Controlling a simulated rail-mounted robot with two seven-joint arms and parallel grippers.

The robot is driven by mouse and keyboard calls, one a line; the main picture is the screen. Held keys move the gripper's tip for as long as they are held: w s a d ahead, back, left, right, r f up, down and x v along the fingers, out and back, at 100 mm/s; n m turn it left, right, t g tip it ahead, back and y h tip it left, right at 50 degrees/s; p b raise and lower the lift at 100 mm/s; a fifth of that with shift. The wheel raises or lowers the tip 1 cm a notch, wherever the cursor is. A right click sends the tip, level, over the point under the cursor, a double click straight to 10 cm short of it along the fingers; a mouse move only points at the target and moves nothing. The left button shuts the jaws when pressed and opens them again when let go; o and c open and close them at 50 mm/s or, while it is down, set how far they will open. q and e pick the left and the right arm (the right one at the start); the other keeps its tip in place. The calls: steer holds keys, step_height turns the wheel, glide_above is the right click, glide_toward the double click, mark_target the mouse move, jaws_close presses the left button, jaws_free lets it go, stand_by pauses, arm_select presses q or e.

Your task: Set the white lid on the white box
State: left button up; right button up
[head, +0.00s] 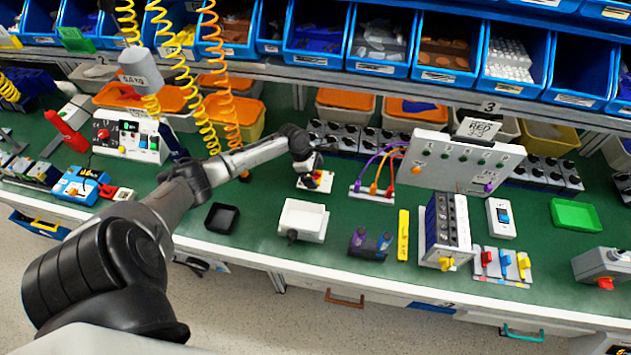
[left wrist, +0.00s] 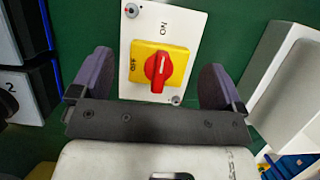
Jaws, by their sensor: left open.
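The white lid (head: 315,182) is a flat plate on the green bench, with a yellow square and a red rotary knob. It fills the middle of the left wrist view (left wrist: 150,30). Part of the box also shows at the right of the left wrist view (left wrist: 285,75). My left gripper (head: 312,167) is open and empty over the lid, its fingers either side of the knob. I cannot tell if they touch it. My right gripper is out of view.
A small black tray (head: 221,218) lies left of the box. A panel with cables (head: 460,160) and rows of black-knobbed modules (head: 350,138) stand right and behind. A purple-and-black tool (head: 370,244) and a yellow strip (head: 403,235) lie right of the box. Coiled hoses hang left.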

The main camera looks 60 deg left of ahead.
arm_select(q)
steer(key=shift+w+d+f, duration=0.15)
steer(key=shift+f, duration=0.3)
steer(key=shift+c, duration=0.2)
steer(key=c, duration=1)
